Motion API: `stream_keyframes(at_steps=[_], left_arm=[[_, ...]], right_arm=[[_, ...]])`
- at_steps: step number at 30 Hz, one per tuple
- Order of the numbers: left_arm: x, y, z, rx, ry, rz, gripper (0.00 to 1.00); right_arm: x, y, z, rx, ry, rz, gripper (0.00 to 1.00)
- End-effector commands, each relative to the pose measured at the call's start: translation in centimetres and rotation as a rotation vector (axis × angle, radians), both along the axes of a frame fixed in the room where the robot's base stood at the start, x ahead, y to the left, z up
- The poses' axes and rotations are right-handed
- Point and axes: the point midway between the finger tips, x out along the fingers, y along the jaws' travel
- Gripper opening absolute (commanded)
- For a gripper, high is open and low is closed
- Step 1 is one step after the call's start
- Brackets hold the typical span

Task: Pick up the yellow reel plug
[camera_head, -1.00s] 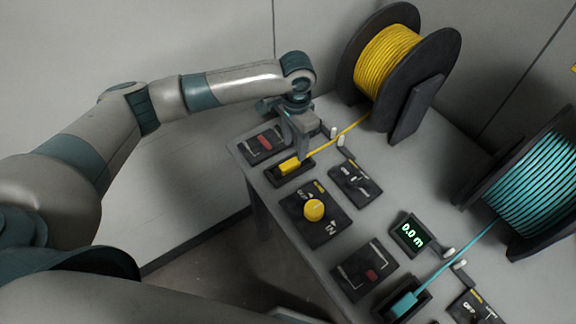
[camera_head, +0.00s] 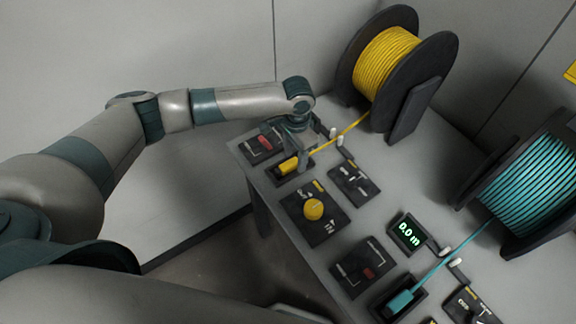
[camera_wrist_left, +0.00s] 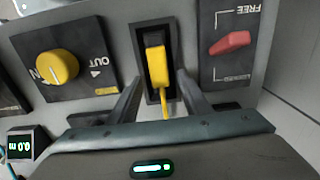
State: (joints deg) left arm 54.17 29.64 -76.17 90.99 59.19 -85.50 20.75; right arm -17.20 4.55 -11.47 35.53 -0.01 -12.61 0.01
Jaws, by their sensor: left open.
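The yellow reel plug (camera_head: 288,164) sits in a dark holder (camera_head: 276,176) near the table's left edge. It also shows in the left wrist view (camera_wrist_left: 157,64), in its dark slot with the yellow cable running toward my gripper. My left gripper (camera_head: 296,158) is at the plug in the head view. In the left wrist view my left gripper (camera_wrist_left: 156,98) is open, with one finger on each side of the cable end of the plug. The fingers look apart from the plug. The yellow reel (camera_head: 388,58) stands behind. My right gripper is not in view.
A panel with a red switch (camera_head: 264,143) lies beside the holder. A panel with a yellow knob (camera_head: 313,210) is on the other side. A 0.0 m display (camera_head: 408,233), a teal plug (camera_head: 401,302) and a teal reel (camera_head: 532,188) are farther right.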

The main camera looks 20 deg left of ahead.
Motion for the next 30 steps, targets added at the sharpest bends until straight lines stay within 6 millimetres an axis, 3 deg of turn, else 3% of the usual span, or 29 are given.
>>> stream_keyframes(at_steps=[1,6,20,28,30], left_arm=[[0.0,0.0,0.0,0.000,0.000,0.000,0.41],[0.0,0.0,0.0,0.000,0.000,0.000,0.01],[0.1,0.0,0.6,0.000,-0.001,0.000,0.00],[0.2,0.0,3.9,-0.002,-0.005,0.000,0.00],[-0.8,-1.0,4.6,-0.003,-0.001,-0.004,0.00]], right_arm=[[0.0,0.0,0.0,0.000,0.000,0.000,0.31],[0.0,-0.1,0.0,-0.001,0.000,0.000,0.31],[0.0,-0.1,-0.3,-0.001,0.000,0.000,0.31],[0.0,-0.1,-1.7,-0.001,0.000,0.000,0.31],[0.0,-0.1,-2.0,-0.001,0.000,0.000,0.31]])
